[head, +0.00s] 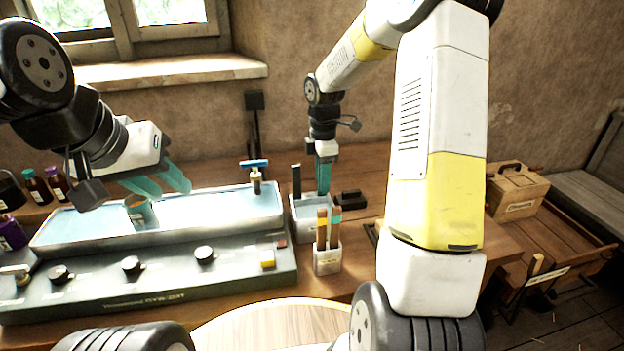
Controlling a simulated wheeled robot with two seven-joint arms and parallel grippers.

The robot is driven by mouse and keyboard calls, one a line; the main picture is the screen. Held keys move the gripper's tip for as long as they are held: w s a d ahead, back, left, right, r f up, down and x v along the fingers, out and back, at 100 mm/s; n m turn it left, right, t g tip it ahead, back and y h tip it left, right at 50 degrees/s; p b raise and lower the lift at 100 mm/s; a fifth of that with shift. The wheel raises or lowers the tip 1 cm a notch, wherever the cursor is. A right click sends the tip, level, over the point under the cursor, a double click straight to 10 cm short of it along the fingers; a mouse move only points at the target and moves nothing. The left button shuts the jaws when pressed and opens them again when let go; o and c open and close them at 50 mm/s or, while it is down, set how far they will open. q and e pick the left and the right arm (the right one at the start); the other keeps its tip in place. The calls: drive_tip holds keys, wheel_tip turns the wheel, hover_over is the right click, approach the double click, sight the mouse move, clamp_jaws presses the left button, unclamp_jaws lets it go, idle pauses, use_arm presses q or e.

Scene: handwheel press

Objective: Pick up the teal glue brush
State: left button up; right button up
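Two wooden-handled brushes stand upright in a small white holder (327,262) at the front right of the bench. One has a teal band, the teal glue brush (336,217); the other has a yellow band, the yellow brush (321,224). Their lower ends are hidden in the holder. My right gripper (323,192) points down just behind the brushes, over a pale box; its fingers overlap from this side, so its opening is unclear. My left gripper (161,190) has its teal fingers spread apart, above a shallow pale tray, near a teal-labelled cup.
The pale tray (220,207) and the dark control panel (170,275) with knobs fill the left. The pale box (308,225) stands behind the holder, with a black block (349,198) beside it. Bottles (37,187) stand far left. A round wooden board (270,328) lies in front.

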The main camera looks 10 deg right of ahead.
clamp_jaws()
